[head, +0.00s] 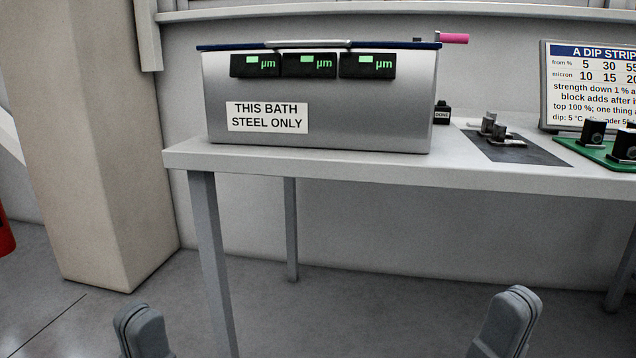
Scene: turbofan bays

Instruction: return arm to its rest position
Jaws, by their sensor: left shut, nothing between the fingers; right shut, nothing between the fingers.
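My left gripper (140,325) shows at the bottom left edge of the head view, its fingers together and empty. My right gripper (512,310) shows at the bottom right of centre, also shut with nothing in it. Both are low in the picture, in front of the bench and apart from everything on it. Most of both arms is out of the frame.
A white bench (500,178) carries a steel bath (370,115) labelled "THIS BATH STEEL ONLY". Right of it are a dark mat (545,155) with small metal parts, a green tray (590,152) with black parts, and a sign (590,85). A beige pillar (100,130) stands left.

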